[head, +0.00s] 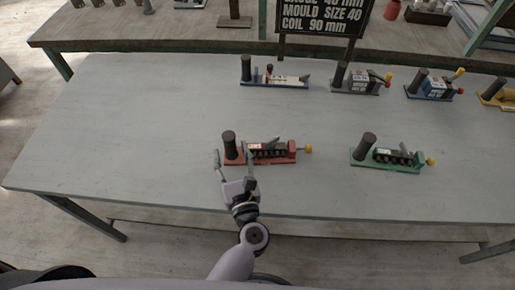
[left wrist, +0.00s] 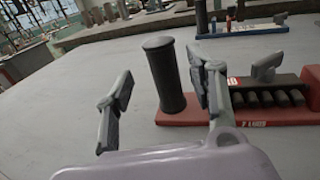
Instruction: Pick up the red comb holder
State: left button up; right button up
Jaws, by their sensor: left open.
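The red comb holder (head: 275,159) lies on the grey table near its front, left of centre. It has a red base, a black upright cylinder handle (head: 229,145) at its left end, a black comb-like row and a yellow knob at its right end. My left gripper (head: 233,160) is open at the holder's left end, with the handle between its fingers in the picture. In the left wrist view the handle (left wrist: 166,75) stands between the two spread fingers, and the red base (left wrist: 240,116) runs right. I cannot tell whether a finger touches it. My right gripper is not in view.
A green holder (head: 385,160) stands to the right on the same table (head: 130,130). Behind are a blue-and-white holder (head: 274,82), a grey one (head: 358,86), another blue one (head: 430,92) and a yellow one at the right edge. The table's left part is clear.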

aim_at(231, 146)
pick_arm(q)
jog(key=x, duration=0.4)
jog(key=shift+w+f+p, duration=0.15)
jog(key=shift+w+p, duration=0.15)
jog(key=shift+w, duration=0.1)
jog(key=shift+s, duration=0.1)
grip_shut()
dwell(0.6)
